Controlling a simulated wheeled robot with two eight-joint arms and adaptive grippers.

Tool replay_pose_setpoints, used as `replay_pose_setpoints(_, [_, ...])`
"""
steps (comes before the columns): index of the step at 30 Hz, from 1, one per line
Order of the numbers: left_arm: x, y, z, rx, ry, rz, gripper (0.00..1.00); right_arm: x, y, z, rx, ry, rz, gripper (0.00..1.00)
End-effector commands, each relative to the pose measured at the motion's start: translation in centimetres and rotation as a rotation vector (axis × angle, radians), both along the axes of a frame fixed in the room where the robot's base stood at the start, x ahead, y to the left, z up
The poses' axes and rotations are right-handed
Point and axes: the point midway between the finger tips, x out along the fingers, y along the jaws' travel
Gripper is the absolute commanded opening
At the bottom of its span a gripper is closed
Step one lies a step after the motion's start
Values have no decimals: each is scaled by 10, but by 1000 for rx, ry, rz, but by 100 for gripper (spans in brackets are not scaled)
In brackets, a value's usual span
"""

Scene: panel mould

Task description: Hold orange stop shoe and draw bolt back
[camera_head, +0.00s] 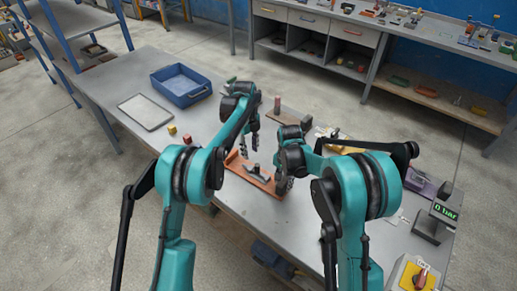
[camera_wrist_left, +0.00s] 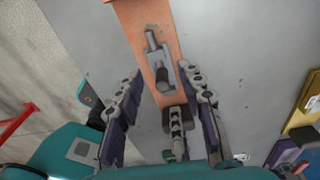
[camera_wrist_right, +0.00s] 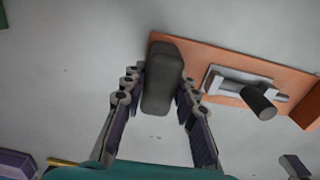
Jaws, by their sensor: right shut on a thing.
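A long orange plate (camera_head: 262,180) lies on the grey table below my arms. A grey bolt in a light bracket (camera_head: 256,172) sits on it and also shows in the right wrist view (camera_wrist_right: 260,100). A dark grey block (camera_wrist_right: 163,80) stands at one end of the plate. My right gripper (camera_wrist_right: 160,78) is shut on this block, with fingers on both sides. My left gripper (camera_wrist_left: 160,72) is open above the plate. Its fingers are apart on either side of the bolt, with no visible hold on it. A darker orange block (camera_wrist_right: 308,115) shows at the plate's other end.
A blue bin (camera_head: 182,86) and a pale tray (camera_head: 146,112) lie at the left of the table, with small red and yellow cubes (camera_head: 187,139) nearer. A pressure display (camera_head: 437,213) and a yellow switch box (camera_head: 415,276) stand at the right.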

Motion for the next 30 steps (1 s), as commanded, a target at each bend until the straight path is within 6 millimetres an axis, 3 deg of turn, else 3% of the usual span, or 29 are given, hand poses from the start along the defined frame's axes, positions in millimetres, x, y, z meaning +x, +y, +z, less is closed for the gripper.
replay_pose_setpoints(3, [9, -1, 15, -77, 84, -105, 38, 0, 0, -1, 0, -1, 0, 0])
replay_pose_setpoints(9, [7, -3, 38, -195, 178, -255, 38, 0, 0, -1, 0, -1, 0, 0])
replay_pose_setpoints(13, [4, -4, 41, -227, 198, -293, 38, 0, 0, -1, 0, -1, 0, 0])
replay_pose_setpoints(17, [-1, -8, 28, -229, 199, -298, 38, 0, 0, -1, 0, -1, 0, 0])
replay_pose_setpoints(30, [-28, -26, -49, -228, 198, -296, 38, 0, 0, -1, 0, -1, 0, 0])
